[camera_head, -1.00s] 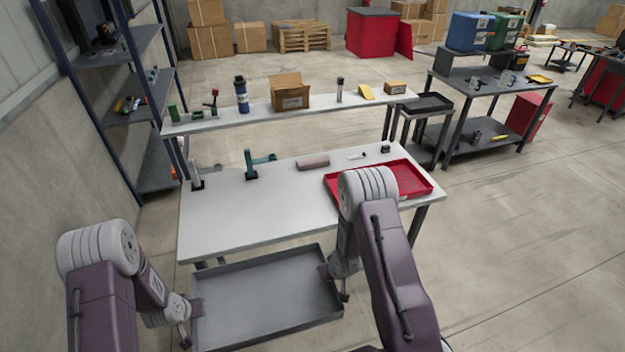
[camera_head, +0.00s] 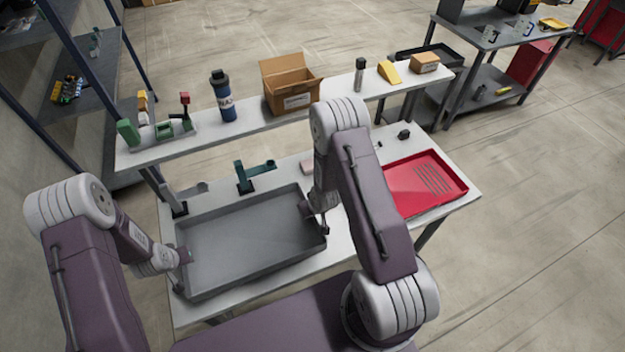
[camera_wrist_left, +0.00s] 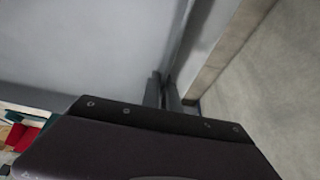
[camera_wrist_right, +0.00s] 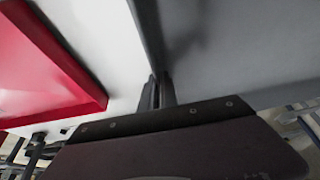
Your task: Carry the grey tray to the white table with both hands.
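The empty grey tray (camera_head: 250,240) is level over the left part of the white table (camera_head: 350,240). I cannot tell whether it rests on the top or hovers just above it. My left gripper (camera_head: 186,256) is at the tray's left wall; in the left wrist view its fingers (camera_wrist_left: 168,90) close on that wall. My right gripper (camera_head: 308,210) is at the right wall; in the right wrist view its fingers (camera_wrist_right: 156,92) pinch the wall (camera_wrist_right: 148,30). The tray's underside is hidden.
A red tray (camera_head: 425,185) lies right of the grey tray. A green fixture (camera_head: 250,175) and a grey stand (camera_head: 180,205) are close behind it. A back shelf holds a blue bottle (camera_head: 223,98), an open carton (camera_head: 290,85) and small parts. A shelf rack (camera_head: 75,90) stands left.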

